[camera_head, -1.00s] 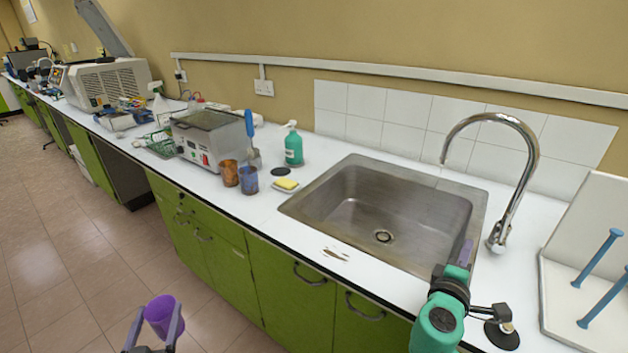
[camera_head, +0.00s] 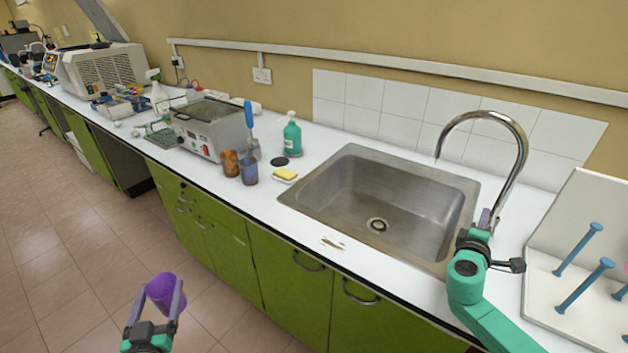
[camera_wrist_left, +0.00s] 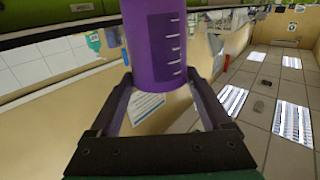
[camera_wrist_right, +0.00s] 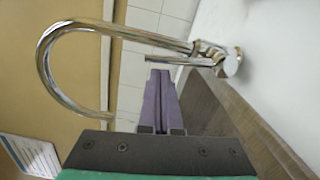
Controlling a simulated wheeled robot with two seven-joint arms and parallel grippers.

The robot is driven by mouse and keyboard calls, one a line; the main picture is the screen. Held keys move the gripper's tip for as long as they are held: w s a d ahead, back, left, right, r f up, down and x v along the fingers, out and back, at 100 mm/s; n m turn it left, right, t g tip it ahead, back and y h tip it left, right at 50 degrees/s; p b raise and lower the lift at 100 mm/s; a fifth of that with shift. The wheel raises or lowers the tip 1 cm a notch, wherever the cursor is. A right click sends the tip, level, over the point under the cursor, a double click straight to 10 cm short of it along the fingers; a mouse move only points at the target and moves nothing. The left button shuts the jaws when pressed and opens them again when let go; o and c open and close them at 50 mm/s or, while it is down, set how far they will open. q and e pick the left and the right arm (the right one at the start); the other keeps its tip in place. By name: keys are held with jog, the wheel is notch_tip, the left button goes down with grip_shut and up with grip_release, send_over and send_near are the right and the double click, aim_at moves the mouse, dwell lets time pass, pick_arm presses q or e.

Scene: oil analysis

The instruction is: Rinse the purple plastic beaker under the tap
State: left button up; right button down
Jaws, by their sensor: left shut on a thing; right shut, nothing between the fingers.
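The purple beaker (camera_head: 165,287) is held between the fingers of my left gripper (camera_head: 163,300), above the floor in front of the green cabinets. The chrome tap (camera_head: 517,140) arches over the back right of the steel sink (camera_head: 330,212). My right gripper (camera_head: 486,218) is shut and empty near the tap's base. In the right wrist view its closed fingers (camera_wrist_right: 160,85) point toward the tap's thin lever (camera_wrist_right: 168,60); contact cannot be told. No water stream is visible.
A white drying rack with blue pegs (camera_head: 585,285) stands right of the sink. The counter's front strip is mostly clear.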

pick_arm(q)
jog(key=shift+w+f, duration=0.1)
jog(key=shift+w, duration=0.05)
pick_arm(e)
jog(key=shift+w+f, duration=0.1)
jog(key=shift+w, duration=0.05)
